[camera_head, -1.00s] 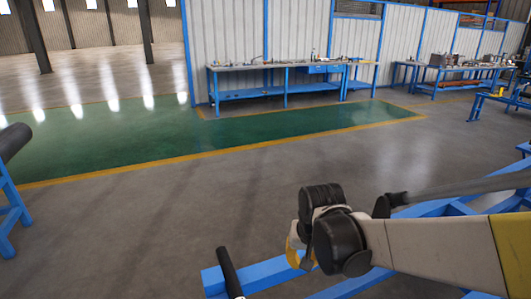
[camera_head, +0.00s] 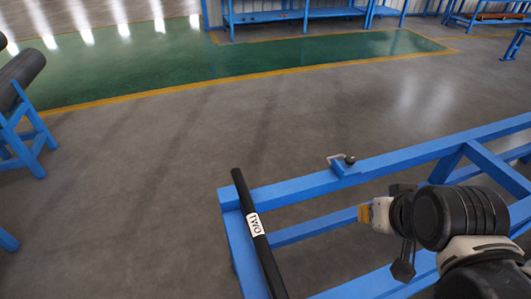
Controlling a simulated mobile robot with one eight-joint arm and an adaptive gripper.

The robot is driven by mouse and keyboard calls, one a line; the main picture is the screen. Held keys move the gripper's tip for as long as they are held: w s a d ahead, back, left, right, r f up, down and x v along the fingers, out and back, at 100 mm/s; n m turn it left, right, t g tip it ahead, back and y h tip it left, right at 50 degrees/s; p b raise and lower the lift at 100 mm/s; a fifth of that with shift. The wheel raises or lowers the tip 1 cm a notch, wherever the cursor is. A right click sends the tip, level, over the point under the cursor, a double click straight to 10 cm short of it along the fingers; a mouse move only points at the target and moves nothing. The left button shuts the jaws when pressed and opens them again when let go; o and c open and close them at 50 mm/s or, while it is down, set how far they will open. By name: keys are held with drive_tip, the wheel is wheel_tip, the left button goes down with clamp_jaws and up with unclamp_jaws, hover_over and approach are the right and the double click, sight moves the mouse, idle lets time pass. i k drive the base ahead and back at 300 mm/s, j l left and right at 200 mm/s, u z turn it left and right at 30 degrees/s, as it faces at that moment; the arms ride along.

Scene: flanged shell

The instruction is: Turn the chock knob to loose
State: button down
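A small metal bracket with a dark round knob (camera_head: 350,160) sits on the top rail of a blue frame (camera_head: 290,190). It looks like the chock knob; whether it is tight or loose cannot be told. My arm comes in from the lower right, and my gripper (camera_head: 377,214) is over the frame, below and slightly right of the knob in the picture, apart from it. Its pale and yellow end points left. The fingers are not clear, so I cannot tell whether they are open, and nothing is seen held.
A black bar with a white lettered label (camera_head: 258,230) lies across the frame's left end. A dark roller on a blue stand (camera_head: 22,75) is at far left. Blue workbenches (camera_head: 290,14) stand at the back. The grey floor (camera_head: 150,180) between is clear.

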sight(350, 160)
drive_tip(key=k+j+z, duration=0.15)
drive_tip(key=j, duration=0.15)
drive_tip(key=j+z, duration=0.45)
drive_tip(key=j, duration=0.3)
drive_tip(key=j+z, duration=0.25)
drive_tip(key=j, duration=0.3)
drive_tip(key=k+j+z, duration=0.1)
drive_tip(key=j+z, duration=0.15)
drive_tip(key=j, duration=0.3)
drive_tip(key=k+j+z, duration=0.2)
drive_tip(key=j, duration=0.35)
drive_tip(key=j+z, duration=0.45)
drive_tip(key=j, duration=0.95)
drive_tip(key=i+j+z, duration=0.15)
drive_tip(key=j+z, duration=0.7)
drive_tip(key=j, duration=0.2)
drive_tip(key=j+z, duration=0.9)
drive_tip(key=j, duration=0.2)
drive_tip(key=i+j+z, duration=0.2)
drive_tip(key=j+z, duration=0.2)
drive_tip(key=j, duration=0.1)
